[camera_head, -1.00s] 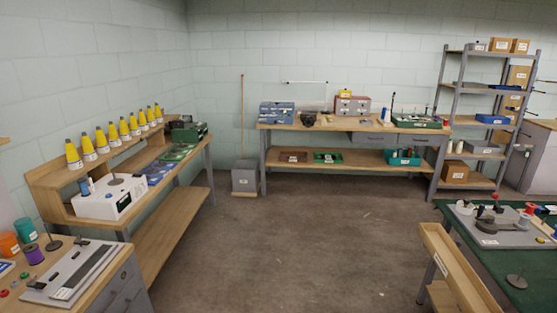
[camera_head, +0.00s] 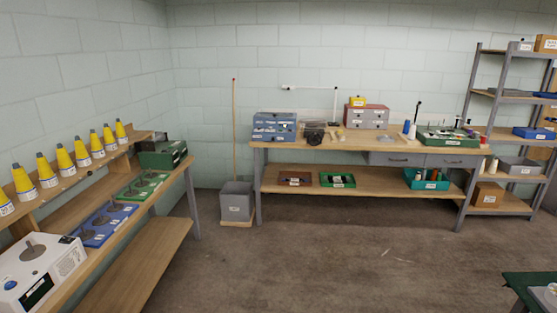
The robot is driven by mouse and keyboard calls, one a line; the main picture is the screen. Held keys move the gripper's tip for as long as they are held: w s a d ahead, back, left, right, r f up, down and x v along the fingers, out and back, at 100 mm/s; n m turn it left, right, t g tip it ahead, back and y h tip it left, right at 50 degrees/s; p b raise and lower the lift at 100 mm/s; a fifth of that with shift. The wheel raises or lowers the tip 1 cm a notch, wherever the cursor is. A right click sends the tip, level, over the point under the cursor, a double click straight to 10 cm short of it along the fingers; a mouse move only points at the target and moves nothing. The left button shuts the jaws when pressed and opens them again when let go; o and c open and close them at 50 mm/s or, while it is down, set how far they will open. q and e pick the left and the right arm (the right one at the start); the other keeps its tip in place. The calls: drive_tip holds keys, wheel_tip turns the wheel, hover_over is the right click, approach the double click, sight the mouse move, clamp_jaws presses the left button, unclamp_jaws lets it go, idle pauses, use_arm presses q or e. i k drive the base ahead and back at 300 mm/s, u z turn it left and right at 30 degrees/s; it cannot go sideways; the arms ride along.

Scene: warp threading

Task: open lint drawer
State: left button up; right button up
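No drawer that I can read as marked for lint is in view. The far workbench (camera_head: 350,143) against the back wall has two grey drawers under its right half, a left one (camera_head: 397,159) and a right one (camera_head: 452,161), both looking shut. On its top stand a blue drawer cabinet (camera_head: 274,126) and a grey and red drawer box (camera_head: 366,116); their drawers look shut, and their labels are too small to read. Neither of my grippers is in view.
A left bench (camera_head: 150,205) carries yellow cones and trays. A grey bin (camera_head: 237,201) and a pole stand beside the far bench. Metal shelves (camera_head: 470,100) stand at right. A green table corner (camera_head: 525,290) shows at lower right. The middle floor (camera_head: 330,255) is clear.

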sight(266, 138)
drive_tip(key=u, duration=0.05)
drive_tip(key=i, duration=1.95)
drive_tip(key=u, duration=0.2)
drive_tip(key=i, duration=2)
drive_tip(key=u, duration=0.1)
